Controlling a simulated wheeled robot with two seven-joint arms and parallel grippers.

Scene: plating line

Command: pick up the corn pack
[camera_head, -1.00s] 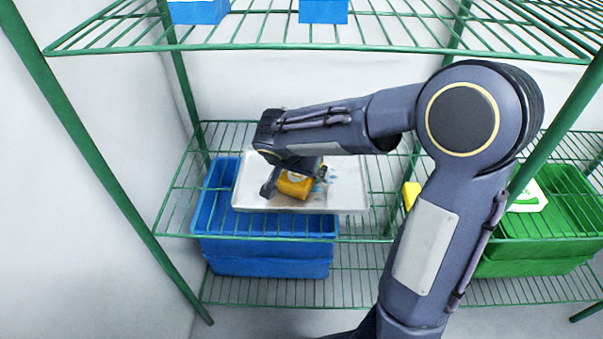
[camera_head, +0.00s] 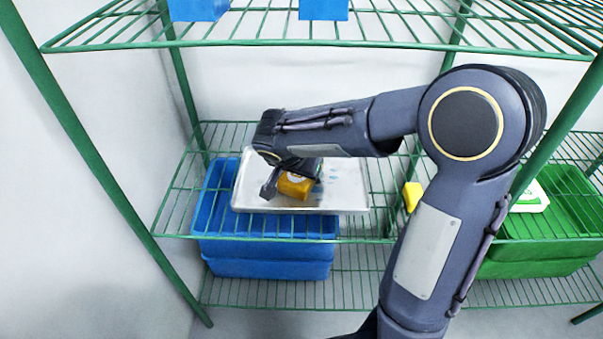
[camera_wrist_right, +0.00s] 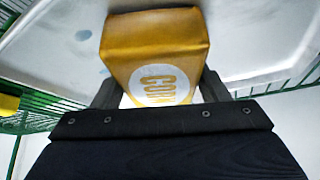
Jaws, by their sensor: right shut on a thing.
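The corn pack (camera_head: 295,186) is a yellow-orange block in the head view, on the white tray (camera_head: 345,190) on the middle shelf. In the right wrist view the corn pack (camera_wrist_right: 155,45) shows its white round label with "CORN" on it. My right gripper (camera_head: 293,187) reaches down over the tray with a finger on each side of the pack. In the wrist view my right gripper (camera_wrist_right: 160,88) is shut on the pack's near end. I cannot tell whether the pack still touches the tray. My left gripper is not in view.
A blue crate (camera_head: 268,262) stands below the tray, and a green crate (camera_head: 535,262) is at the right. A small yellow thing (camera_head: 412,196) lies right of the tray. The green wire upper shelf (camera_head: 300,43) hangs above my right arm, with blue containers (camera_head: 323,9) on it.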

